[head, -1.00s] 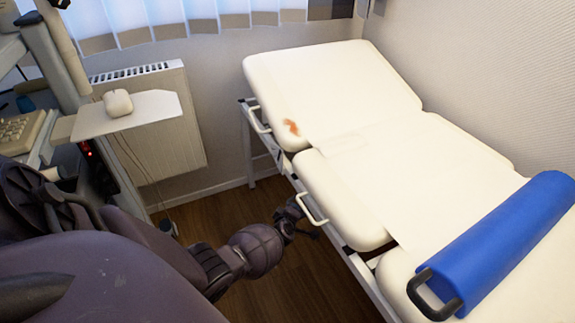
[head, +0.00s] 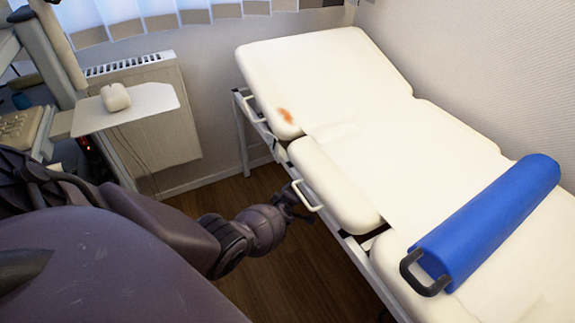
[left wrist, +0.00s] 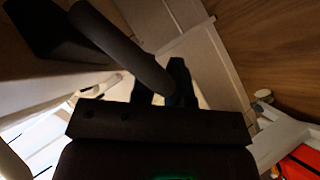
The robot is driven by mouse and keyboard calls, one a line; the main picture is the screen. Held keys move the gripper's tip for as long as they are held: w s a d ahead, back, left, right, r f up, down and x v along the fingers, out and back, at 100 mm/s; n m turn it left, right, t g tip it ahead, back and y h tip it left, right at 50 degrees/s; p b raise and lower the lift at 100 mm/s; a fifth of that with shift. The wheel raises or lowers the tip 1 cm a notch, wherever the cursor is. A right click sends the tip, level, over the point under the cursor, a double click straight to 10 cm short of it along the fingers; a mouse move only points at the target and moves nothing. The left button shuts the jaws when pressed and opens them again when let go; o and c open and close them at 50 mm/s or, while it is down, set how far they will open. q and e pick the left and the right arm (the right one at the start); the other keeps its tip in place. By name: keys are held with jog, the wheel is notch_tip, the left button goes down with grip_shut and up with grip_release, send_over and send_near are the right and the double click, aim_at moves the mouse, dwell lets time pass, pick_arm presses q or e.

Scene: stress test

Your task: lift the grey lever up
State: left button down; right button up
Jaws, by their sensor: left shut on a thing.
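A dark grey rod (left wrist: 125,48), which appears to be the lever, runs from the upper left to the jaws in the left wrist view. My left gripper (left wrist: 165,85) is shut on it near its end. In the head view my left gripper (head: 290,203) is low at the near side of the treatment bed (head: 350,150), beside a pale looped handle (head: 308,196). The lever cannot be made out there; the bed edge and my gripper may hide it. My right gripper is not in view.
A second pale handle (head: 252,108) sits farther up the bed's side. A blue bolster (head: 490,225) lies on the bed. Wooden floor (head: 245,190) is clear beside the bed.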

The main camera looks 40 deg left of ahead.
pick_arm(q)
jog(key=c, duration=1.1)
grip_release()
jog(key=shift+s+d+r+p, duration=0.1)
jog(key=shift+s+r+p, duration=0.05)
jog(key=shift+r+p, duration=0.2)
jog(key=p+v, duration=0.6)
jog(key=v, duration=0.4)
jog(key=shift+s+f, duration=0.15)
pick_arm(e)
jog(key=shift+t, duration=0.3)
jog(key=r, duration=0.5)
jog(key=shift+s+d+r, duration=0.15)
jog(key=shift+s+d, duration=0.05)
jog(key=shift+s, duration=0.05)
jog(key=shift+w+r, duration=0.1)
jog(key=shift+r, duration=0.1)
pick_arm(q)
jog(key=shift+s, duration=0.1)
